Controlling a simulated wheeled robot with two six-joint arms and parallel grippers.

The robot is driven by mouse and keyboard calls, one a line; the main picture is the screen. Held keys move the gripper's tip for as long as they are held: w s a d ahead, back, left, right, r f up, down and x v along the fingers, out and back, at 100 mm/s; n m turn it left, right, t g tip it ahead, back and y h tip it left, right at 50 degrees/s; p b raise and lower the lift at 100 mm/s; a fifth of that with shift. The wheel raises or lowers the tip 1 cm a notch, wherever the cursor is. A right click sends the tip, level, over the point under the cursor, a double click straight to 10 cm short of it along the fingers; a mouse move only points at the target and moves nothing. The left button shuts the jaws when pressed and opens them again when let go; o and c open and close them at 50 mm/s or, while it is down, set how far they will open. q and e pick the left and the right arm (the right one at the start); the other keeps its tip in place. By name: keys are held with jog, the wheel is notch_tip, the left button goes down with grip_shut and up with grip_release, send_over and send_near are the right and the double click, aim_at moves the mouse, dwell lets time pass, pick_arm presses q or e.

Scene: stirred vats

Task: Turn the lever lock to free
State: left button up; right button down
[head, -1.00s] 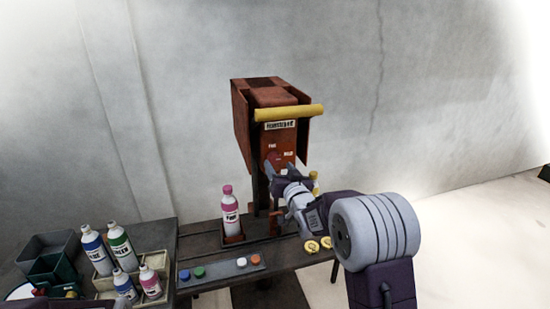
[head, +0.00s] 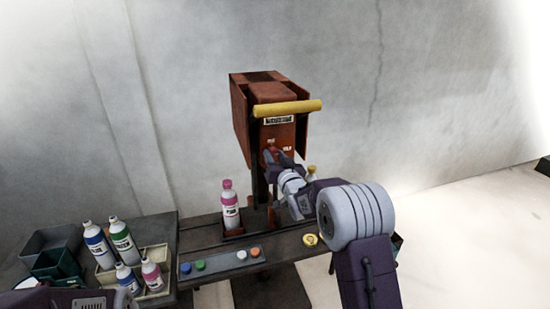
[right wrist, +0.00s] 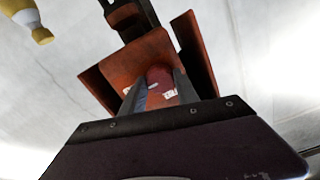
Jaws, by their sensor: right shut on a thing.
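The lever lock's red knob (right wrist: 158,77) sits on the front of the rust-red machine (head: 278,128), below its name plate. In the right wrist view the knob is between the two fingers of my right gripper (right wrist: 160,90), which is shut on it. In the head view my right gripper (head: 273,158) is at the machine's front, under two small white labels (head: 271,141) that are too small to read surely. The gripper covers most of the lever. My left gripper is not in view; only part of my left arm shows at the lower left.
A yellow bar (head: 288,108) crosses the machine's upper front. A pink-capped bottle (head: 229,208) stands below, left of my right arm.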

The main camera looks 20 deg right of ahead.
jog(key=shift+f+n+b, duration=0.15)
jog(key=shift+n+b, duration=0.25)
jog(key=shift+b, duration=0.15)
jog(key=n+b, duration=1.1)
jog(key=b, duration=0.1)
jog(key=shift+f+b, duration=0.1)
jog(key=shift+b, duration=0.2)
jog(key=n+b, duration=0.2)
jog(key=n, duration=0.1)
jog(key=shift+n+b, duration=1.05)
jog(key=shift+n, duration=0.35)
jog(key=c, duration=0.9)
grip_release()
jog(key=shift+a+r, duration=0.1)
jog(key=shift+r, duration=0.1)
jog(key=shift+s, duration=0.1)
